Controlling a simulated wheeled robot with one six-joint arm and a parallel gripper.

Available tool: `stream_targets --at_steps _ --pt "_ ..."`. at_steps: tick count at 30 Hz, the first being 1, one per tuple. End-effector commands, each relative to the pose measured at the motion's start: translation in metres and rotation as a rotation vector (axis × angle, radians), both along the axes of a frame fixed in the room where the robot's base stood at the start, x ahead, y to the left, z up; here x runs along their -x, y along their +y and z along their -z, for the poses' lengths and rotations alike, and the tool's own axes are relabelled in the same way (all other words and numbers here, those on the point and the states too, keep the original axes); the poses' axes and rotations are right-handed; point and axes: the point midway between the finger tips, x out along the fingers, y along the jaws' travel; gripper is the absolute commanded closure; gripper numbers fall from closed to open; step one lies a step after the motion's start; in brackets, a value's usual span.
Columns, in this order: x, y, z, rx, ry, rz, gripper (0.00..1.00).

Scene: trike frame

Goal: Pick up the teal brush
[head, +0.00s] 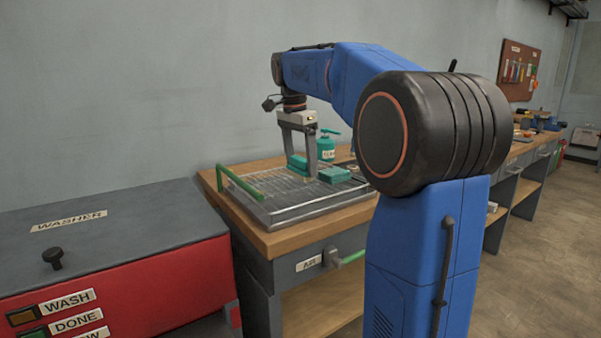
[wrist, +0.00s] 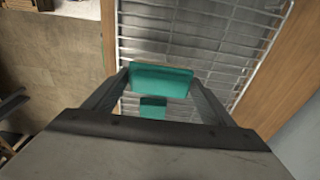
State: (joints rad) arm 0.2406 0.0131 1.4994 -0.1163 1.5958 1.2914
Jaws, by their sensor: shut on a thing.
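The teal brush (head: 298,163) is between the fingers of my gripper (head: 300,168), over the wire rack on the bench in the head view. In the wrist view, the fingers of my gripper (wrist: 160,84) are closed on the ends of the wide teal brush block (wrist: 161,80). A smaller teal patch (wrist: 153,107) shows between the fingers; I cannot tell whether it belongs to the brush. The right finger hides part of the brush in the head view. I cannot tell whether the brush touches the rack.
A second teal block (head: 335,174) lies on the rack tray (head: 300,209), right of my gripper. A teal pump bottle (head: 326,149) stands behind it. A green handle (head: 239,183) rises at the tray's left. A red and grey washer (head: 110,255) stands left of the bench.

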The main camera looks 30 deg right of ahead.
Motion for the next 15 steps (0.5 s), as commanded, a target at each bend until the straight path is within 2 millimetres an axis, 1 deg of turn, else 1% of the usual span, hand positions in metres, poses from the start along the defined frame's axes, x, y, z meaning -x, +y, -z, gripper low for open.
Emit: stream_targets --at_steps 1,9,12,15 --pt "-0.001 0.000 -0.012 0.001 -0.003 0.000 0.49" --pt "-0.001 0.000 -0.080 0.001 -0.003 0.000 0.49" --pt "-0.001 0.000 -0.101 0.001 -0.002 0.001 0.49" --pt "-0.001 0.000 -0.119 0.001 -0.002 0.001 0.49"
